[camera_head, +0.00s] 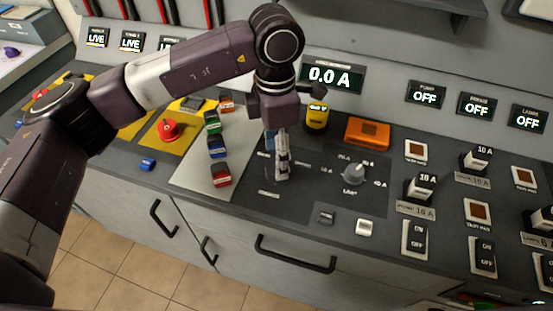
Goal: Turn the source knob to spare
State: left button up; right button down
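My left gripper (282,172) points down over the left part of the dark control panel (315,195), among small labels too blurred to read. Its fingers look close together, but I cannot tell whether they are shut or around something. No source knob shows clearly; the spot under the gripper is hidden by it. A grey round knob (353,174) stands to the right of the gripper, apart from it, with ampere labels around it and a white pointer towards the upper right. My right gripper is not in view.
Left of the gripper, several coloured blocks (221,175) stand on a grey plate. A red button (168,130) is further left. Behind are a yellow cylinder (317,116), an orange box (367,133) and a display (332,75) reading 0.0 A. Switches (415,240) fill the right.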

pick_arm(q)
notch_tip(320, 180, up, 9)
jog(key=shift+w+r, duration=0.15)
jog(key=shift+r, duration=0.1)
dwell(0.4)
